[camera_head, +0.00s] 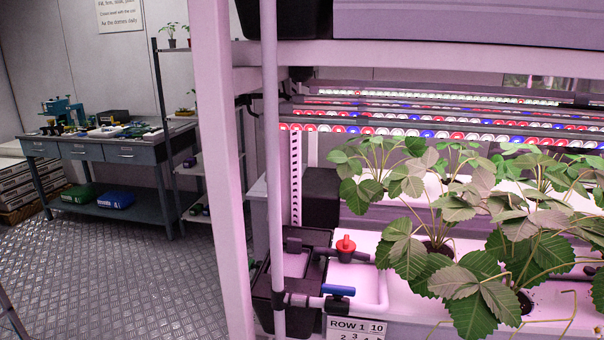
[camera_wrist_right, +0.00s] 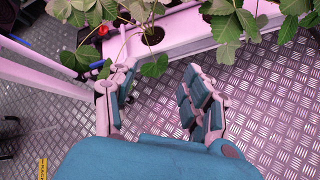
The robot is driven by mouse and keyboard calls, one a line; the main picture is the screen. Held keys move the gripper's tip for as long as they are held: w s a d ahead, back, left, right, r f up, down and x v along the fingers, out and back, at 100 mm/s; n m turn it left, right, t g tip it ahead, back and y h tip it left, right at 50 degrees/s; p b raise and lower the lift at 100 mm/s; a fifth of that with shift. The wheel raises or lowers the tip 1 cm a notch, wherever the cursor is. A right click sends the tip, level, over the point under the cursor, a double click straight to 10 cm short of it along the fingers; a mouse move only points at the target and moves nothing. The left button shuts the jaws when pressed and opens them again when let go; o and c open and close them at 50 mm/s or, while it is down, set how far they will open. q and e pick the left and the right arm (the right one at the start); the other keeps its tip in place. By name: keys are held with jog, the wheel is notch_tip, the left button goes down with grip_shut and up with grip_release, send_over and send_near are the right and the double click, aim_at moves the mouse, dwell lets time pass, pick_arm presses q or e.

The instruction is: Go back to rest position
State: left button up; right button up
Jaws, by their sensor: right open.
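My right gripper (camera_wrist_right: 155,105) shows in the right wrist view with its two padded fingers spread apart. Nothing is between them, only metal floor beyond. It is in front of the rack's growing tray (camera_wrist_right: 188,38), with strawberry leaves above the fingertips. Neither gripper shows in the head view, and my left gripper is in no view.
A rack post (camera_head: 226,180) stands left of strawberry plants (camera_head: 440,215) in a white tray. A red valve (camera_head: 346,245) and a blue valve (camera_head: 338,291) sit at its corner. A workbench (camera_head: 105,150) stands far left. The patterned metal floor (camera_head: 130,270) is clear.

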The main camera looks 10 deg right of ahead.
jog(key=s+a+f+m+g+y, duration=0.1)
jog(key=s+f+m+g, duration=0.2)
jog(key=s+f+m, duration=0.2)
jog(key=s+a+f+m+g+y, duration=0.1)
jog(key=s+f+m+g, duration=0.2)
jog(key=s+f+m, duration=0.3)
jog(key=s+a+f+m+g+y, duration=0.1)
jog(key=s+a+f+m+g, duration=0.1)
jog(key=s+f+m, duration=0.4)
notch_tip(320, 180, down, 10)
jog(key=m, duration=0.5)
jog(key=shift+s+m+g, duration=0.2)
jog(key=shift+m+g, duration=0.1)
jog(key=shift+g, duration=0.1)
